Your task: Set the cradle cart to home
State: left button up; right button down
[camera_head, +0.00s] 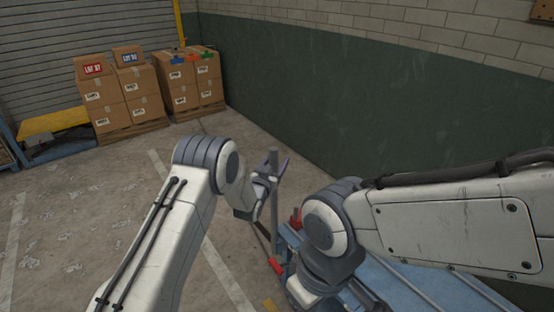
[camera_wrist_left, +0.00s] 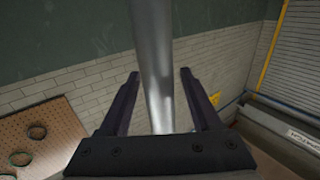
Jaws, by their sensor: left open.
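A blue cart with pale rails (camera_head: 425,285), which looks like the cradle cart, stands at the lower right, partly hidden by my right arm. A grey upright bar (camera_head: 274,212) rises by its left end; I cannot tell how it joins the cart. My left gripper (camera_head: 270,178) is open at the upper part of this bar. In the left wrist view the metal bar (camera_wrist_left: 155,75) stands between the two open fingers (camera_wrist_left: 160,90), with gaps at both sides. My right arm reaches over the cart, and its gripper does not show.
Stacked cartons (camera_head: 120,95) stand on pallets at the back left, beside a yellow-topped platform (camera_head: 52,124). A green and block wall (camera_head: 330,95) runs behind the cart. The concrete floor (camera_head: 75,215) at left is open, with painted lines.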

pick_arm(q)
jog(key=shift+w+d, duration=0.15)
jog(key=shift+w, duration=0.1)
grip_shut()
dwell(1.4)
